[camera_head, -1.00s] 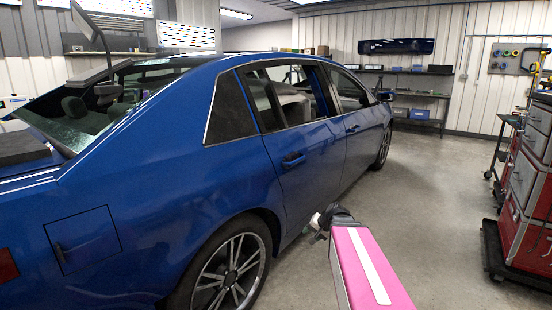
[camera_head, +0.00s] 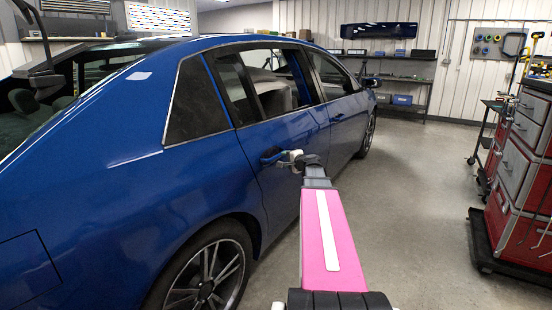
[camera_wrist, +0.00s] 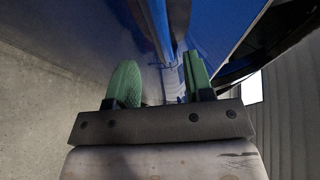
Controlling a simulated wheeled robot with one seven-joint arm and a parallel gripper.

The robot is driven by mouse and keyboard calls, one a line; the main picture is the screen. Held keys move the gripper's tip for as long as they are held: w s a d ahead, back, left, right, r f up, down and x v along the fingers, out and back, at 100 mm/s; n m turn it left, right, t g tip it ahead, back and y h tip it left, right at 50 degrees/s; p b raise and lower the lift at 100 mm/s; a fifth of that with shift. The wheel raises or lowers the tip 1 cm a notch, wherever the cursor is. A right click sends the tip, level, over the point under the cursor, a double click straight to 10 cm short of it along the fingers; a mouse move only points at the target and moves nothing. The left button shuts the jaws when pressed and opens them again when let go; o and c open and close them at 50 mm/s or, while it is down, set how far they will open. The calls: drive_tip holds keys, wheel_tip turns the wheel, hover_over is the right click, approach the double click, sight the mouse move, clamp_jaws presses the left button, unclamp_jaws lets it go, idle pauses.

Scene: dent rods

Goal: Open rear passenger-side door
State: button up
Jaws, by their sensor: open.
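The blue car's rear door (camera_head: 282,136) on the side facing me looks closed, flush with the body. Its blue handle (camera_head: 269,158) sticks out just below the window line. My gripper (camera_head: 288,158) is at the end of my pink arm, right beside the handle and overlapping its right end. In the wrist view my gripper (camera_wrist: 161,82) is open, with two green fingers apart. A blue ridge of the car runs between and beyond the fingers; I cannot tell whether it is the handle or whether the fingers touch it.
The rear wheel (camera_head: 208,278) and its arch are left of my arm. A red tool cabinet (camera_head: 517,190) on a black base stands at the right. Clear grey floor (camera_head: 410,180) lies between car and cabinet. Shelves (camera_head: 405,85) line the back wall.

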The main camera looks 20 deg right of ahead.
sight(279, 157)
drive_tip(key=x, duration=0.7)
drive_tip(key=shift+w+f, duration=0.15)
drive_tip(key=shift+w, duration=0.2)
drive_tip(key=shift+s, duration=0.1)
clamp_jaws()
